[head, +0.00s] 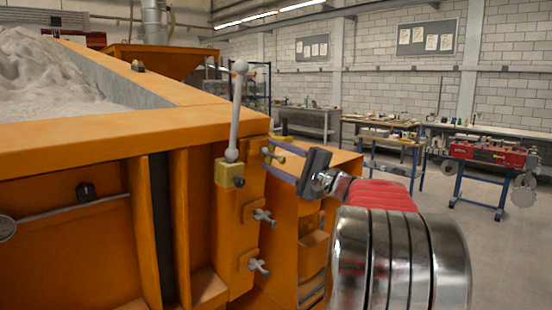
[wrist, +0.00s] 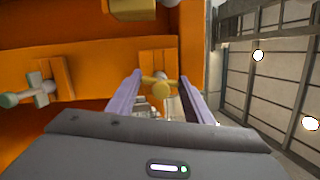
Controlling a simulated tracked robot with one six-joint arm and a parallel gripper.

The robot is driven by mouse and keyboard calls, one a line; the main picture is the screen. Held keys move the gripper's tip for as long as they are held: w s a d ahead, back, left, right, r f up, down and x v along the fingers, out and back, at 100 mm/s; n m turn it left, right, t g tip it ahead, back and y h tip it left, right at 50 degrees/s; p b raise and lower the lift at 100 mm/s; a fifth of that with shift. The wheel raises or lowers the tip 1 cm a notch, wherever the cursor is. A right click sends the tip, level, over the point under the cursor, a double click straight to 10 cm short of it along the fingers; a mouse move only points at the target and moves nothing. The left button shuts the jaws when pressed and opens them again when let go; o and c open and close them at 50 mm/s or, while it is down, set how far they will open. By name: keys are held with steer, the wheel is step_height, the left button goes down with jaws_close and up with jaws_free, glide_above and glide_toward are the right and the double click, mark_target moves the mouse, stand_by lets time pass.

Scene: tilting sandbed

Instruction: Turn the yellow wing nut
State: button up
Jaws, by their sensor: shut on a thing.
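The yellow wing nut (wrist: 160,86) sits on an orange plate, between the two purple fingers of my gripper (wrist: 160,78) in the wrist view. My gripper is shut on it, one finger at each side. In the head view the wing nut (head: 268,154) is small, at the top of a column of wing nuts on the orange post. My gripper (head: 278,157) reaches it there from the right. The fingers partly cover the nut, and its exact angle is hard to tell.
Two grey wing nuts (head: 264,217) (head: 259,266) are below it on the same post. A ball-topped lever (head: 236,110) stands on a brass block (head: 229,173) just left. The sandbed's orange rim (head: 130,130) is at left. Open floor (head: 490,260) and workbenches lie right.

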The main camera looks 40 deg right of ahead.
steer(key=m, duration=0.4)
steer(key=m+t, duration=0.1)
steer(key=m, duration=0.2)
steer(key=shift+d+f+h, duration=0.1)
steer(key=shift+f+h, duration=0.25)
steer(key=shift+h, duration=0.05)
steer(key=m+h, duration=0.1)
steer(key=m, duration=0.3)
steer(key=m+t, duration=0.1)
steer(key=m, duration=0.3)
steer(key=shift+f+h, duration=0.15)
steer(key=shift+h, duration=0.25)
steer(key=o, duration=0.7)
steer(key=shift+c, duration=0.2)
steer(key=o, duration=0.4)
steer(key=shift+r, duration=0.2)
